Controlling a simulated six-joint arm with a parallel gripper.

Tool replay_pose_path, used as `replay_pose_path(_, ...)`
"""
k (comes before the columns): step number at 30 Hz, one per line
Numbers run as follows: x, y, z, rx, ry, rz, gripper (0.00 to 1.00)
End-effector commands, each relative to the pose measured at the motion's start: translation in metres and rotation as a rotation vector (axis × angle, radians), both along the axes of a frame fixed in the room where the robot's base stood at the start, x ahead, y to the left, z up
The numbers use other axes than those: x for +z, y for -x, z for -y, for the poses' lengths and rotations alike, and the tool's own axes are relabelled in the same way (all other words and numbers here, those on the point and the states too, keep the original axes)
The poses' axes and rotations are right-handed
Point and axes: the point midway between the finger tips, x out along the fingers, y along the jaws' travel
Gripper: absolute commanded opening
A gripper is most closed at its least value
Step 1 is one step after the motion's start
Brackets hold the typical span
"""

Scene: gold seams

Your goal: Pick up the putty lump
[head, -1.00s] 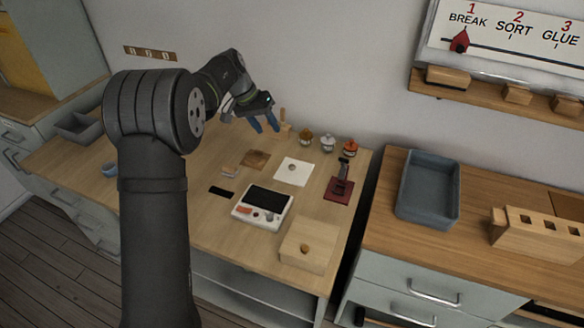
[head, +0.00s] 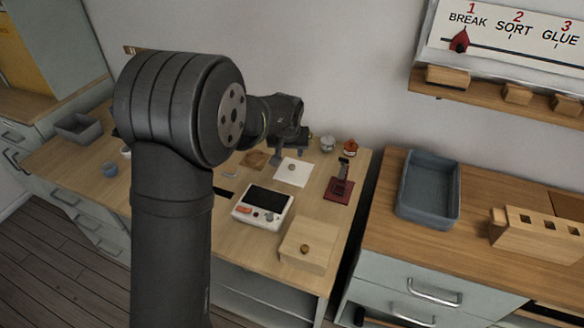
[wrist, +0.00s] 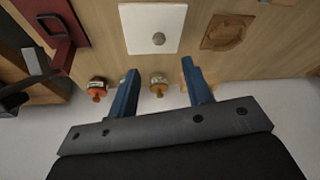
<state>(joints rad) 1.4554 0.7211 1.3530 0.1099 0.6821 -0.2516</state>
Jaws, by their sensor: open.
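The putty lump looks like a small grey round lump (head: 292,167) on a square white sheet (head: 282,178). In the wrist view the lump (wrist: 158,39) lies near the middle of the sheet (wrist: 135,15), beyond the fingertips. My gripper (head: 290,152) is over the back of the table, just behind the sheet. In the wrist view its two blue fingers (wrist: 160,74) stand apart with nothing held between them. The lump is clear of both fingers.
Small jars stand along the wall, an orange-topped one (head: 350,147) and a white one (head: 327,144) among them. A dark red stand (head: 339,190) is right of the sheet. A brown mat (wrist: 226,32) lies beside it. A white scale-like device (head: 262,206) and wooden box (head: 307,246) are nearer.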

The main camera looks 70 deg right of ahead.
Motion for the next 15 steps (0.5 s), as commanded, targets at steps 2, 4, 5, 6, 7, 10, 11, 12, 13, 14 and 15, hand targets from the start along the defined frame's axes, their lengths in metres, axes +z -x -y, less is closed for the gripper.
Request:
replay_pose_path(2,-0.017,-0.002,0.005,0.0,-0.005,-0.001,0.46)
replay_pose_path(4,-0.029,-0.003,0.011,0.0,-0.003,-0.001,0.46)
replay_pose_path(5,-0.034,-0.004,0.013,0.0,-0.004,-0.001,0.46)
replay_pose_path(6,-0.039,-0.005,0.015,0.0,-0.003,-0.001,0.46)
replay_pose_path(7,-0.043,-0.005,0.017,0.0,-0.003,-0.001,0.46)
replay_pose_path(10,-0.053,-0.007,0.021,0.0,-0.002,-0.001,0.46)
replay_pose_path(11,-0.055,-0.007,0.022,0.001,-0.002,-0.001,0.46)
replay_pose_path(12,-0.057,-0.007,0.023,0.0,-0.002,-0.001,0.46)
replay_pose_path(13,-0.058,-0.007,0.023,0.001,-0.002,-0.001,0.46)
replay_pose_path(14,-0.059,-0.007,0.024,0.001,-0.002,-0.001,0.46)
replay_pose_path(15,-0.061,-0.007,0.025,0.001,-0.002,-0.001,0.46)
